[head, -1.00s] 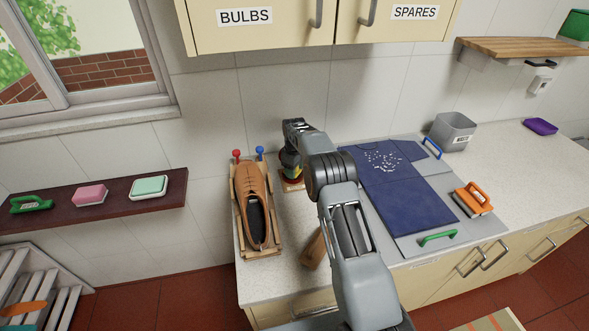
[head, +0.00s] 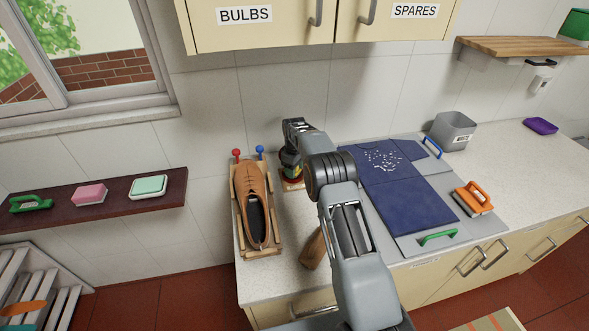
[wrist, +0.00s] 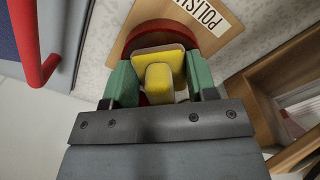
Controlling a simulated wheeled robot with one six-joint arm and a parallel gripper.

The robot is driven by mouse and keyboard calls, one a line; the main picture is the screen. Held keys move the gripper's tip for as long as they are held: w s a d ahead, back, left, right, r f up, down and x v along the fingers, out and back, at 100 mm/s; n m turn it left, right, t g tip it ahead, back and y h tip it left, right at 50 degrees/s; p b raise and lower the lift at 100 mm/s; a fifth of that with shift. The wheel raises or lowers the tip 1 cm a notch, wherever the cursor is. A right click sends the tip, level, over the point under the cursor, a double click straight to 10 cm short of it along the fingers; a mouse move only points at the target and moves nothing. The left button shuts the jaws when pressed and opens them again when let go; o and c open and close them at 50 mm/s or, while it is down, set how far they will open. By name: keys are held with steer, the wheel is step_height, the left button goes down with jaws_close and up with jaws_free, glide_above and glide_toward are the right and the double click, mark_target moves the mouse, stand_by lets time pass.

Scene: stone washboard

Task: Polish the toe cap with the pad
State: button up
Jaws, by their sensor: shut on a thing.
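My gripper (wrist: 160,88) has green fingers shut on the yellow pad (wrist: 158,78), holding it by its raised grip. The pad is right over a round red tin (wrist: 192,32) on a small wooden board marked POLISH (wrist: 207,14). I cannot tell whether the pad touches what is in the tin. In the head view my gripper (head: 291,168) points down to the right of the brown shoe (head: 249,185), and the pad is mostly hidden. The shoe rests in a wooden holder (head: 273,240), its toe cap (head: 246,174) toward the wall, clear of the pad.
A red knob (head: 236,153) and a blue knob (head: 260,150) stand behind the shoe. A wooden piece (head: 313,250) lies partly behind my arm. Right of my arm, a dark blue cloth (head: 405,200) with white bits covers a grey board, beside an orange-handled brush (head: 474,197).

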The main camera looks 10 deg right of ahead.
stand_by(0.3)
steer(key=shift+r+p, duration=2.1)
steer(key=shift+r, duration=1.4)
steer(key=shift+d+f, duration=0.1)
